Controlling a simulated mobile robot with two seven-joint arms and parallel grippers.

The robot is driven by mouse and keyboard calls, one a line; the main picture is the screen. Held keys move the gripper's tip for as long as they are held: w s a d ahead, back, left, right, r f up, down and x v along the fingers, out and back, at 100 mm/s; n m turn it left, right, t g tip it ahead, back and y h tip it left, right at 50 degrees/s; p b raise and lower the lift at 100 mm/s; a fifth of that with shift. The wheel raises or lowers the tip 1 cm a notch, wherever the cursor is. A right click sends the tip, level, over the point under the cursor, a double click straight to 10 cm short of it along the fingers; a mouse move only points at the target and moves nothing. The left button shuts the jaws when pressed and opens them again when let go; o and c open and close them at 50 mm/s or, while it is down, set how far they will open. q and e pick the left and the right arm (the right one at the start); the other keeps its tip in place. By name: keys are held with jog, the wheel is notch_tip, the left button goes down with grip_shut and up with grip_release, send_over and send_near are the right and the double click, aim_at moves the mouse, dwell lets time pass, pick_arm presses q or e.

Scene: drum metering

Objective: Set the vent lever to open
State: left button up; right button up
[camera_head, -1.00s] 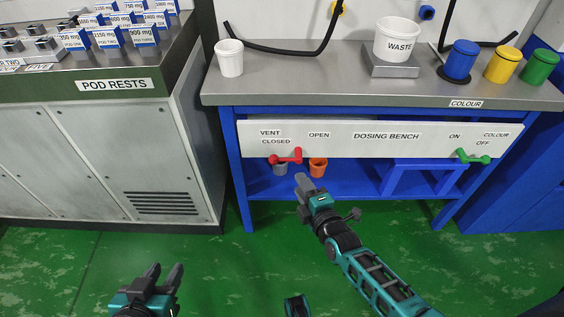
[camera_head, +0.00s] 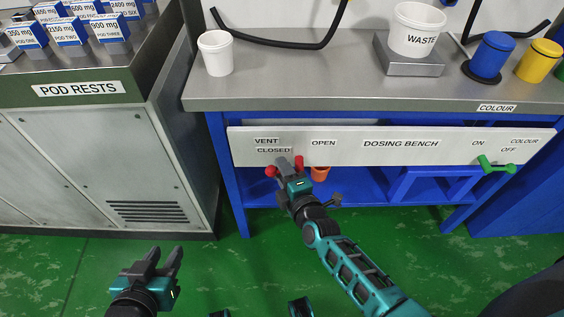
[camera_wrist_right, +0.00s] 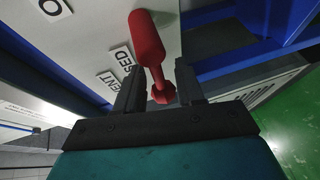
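The red vent lever (camera_head: 299,163) is on the white front panel of the dosing bench, below the CLOSED label (camera_head: 273,150) and left of the OPEN label (camera_head: 323,143). My right gripper (camera_head: 289,163) is at the lever and hides its middle in the head view. In the right wrist view, the lever (camera_wrist_right: 148,38) reaches between the two fingers of the right gripper (camera_wrist_right: 158,82). The fingers stand apart with gaps beside the red part, so it looks open. My left gripper (camera_head: 167,254) is open and empty above the green floor.
A green lever (camera_head: 495,166) sits at the panel's right, by ON and OFF. An orange cup (camera_head: 319,173) is behind and below the panel. A white cup (camera_head: 216,54) and the WASTE tub (camera_head: 417,30) stand on the bench top. The pod rests cabinet (camera_head: 85,165) is at left.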

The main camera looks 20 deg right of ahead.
jog(key=shift+w+f, duration=0.1)
jog(key=shift+w, duration=0.25)
jog(key=shift+a, duration=0.1)
grip_shut()
jog(key=shift+a, duration=0.1)
dwell(0.3)
